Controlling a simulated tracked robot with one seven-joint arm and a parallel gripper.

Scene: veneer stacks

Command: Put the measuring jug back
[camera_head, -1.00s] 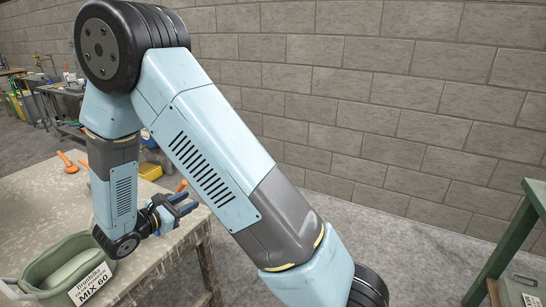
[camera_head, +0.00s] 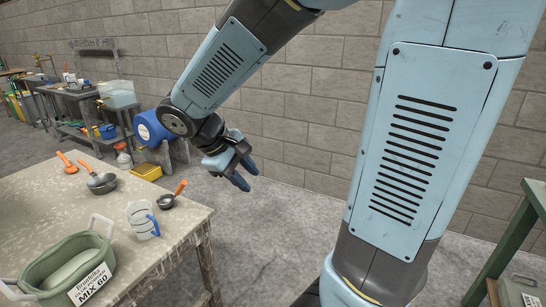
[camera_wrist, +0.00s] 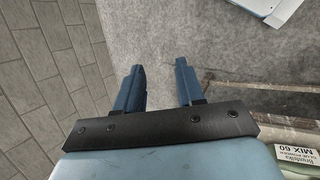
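The measuring jug (camera_head: 142,222) is clear with a blue handle and stands upright on the worn table (camera_head: 50,205), near its right side. My gripper (camera_head: 240,176) is in the air beyond the table's right far corner, apart from the jug. In the wrist view my gripper (camera_wrist: 158,72) is open, with only floor showing between its two blue fingers. The jug cannot be made out in the wrist view.
A green tub labelled MIX 60 (camera_head: 70,262) sits at the table's front. A small pan with an orange handle (camera_head: 168,201), a larger pan (camera_head: 101,183) and an orange-handled tool (camera_head: 68,164) lie on the table. A green frame (camera_head: 520,225) stands at the right.

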